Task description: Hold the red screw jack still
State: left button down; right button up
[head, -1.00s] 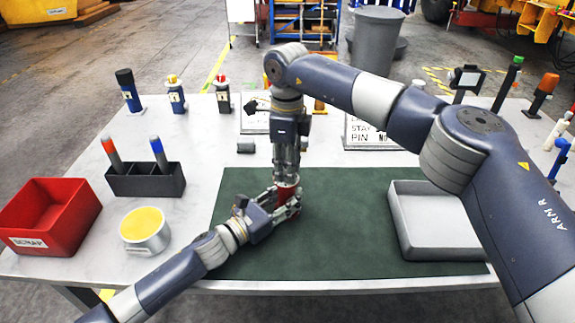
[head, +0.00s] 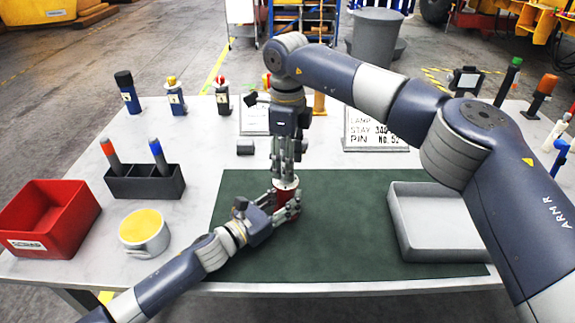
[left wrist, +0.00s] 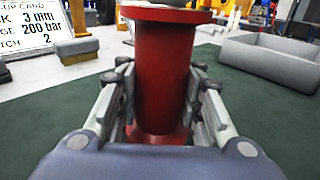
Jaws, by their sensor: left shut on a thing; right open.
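The red screw jack (head: 286,199) stands upright on the green mat (head: 350,225). In the left wrist view its red body (left wrist: 163,75) fills the middle, between both fingers. My left gripper (head: 284,210) is shut on the jack from its lower left side. My right gripper (head: 286,172) points straight down just above the jack's pale top. Its fingers are open, with their tips close to the top; I cannot tell whether they touch it. The fingers partly hide the jack in the head view.
A grey tray (head: 397,226) lies at the mat's right. A red bin (head: 83,212), a yellow-topped tin (head: 162,243) and a black holder with two markers (head: 146,188) stand at the left. Small bottles and sign cards line the back. The mat's front right is clear.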

pick_arm(q)
jog(key=shift+f, duration=0.1)
pick_arm(e)
notch_tip(320, 180, up, 10)
dwell(0.4)
pick_arm(q)
jog(key=c, duration=1)
grip_release()
jog(key=shift+a, duration=0.1)
jog(key=shift+c, duration=0.2)
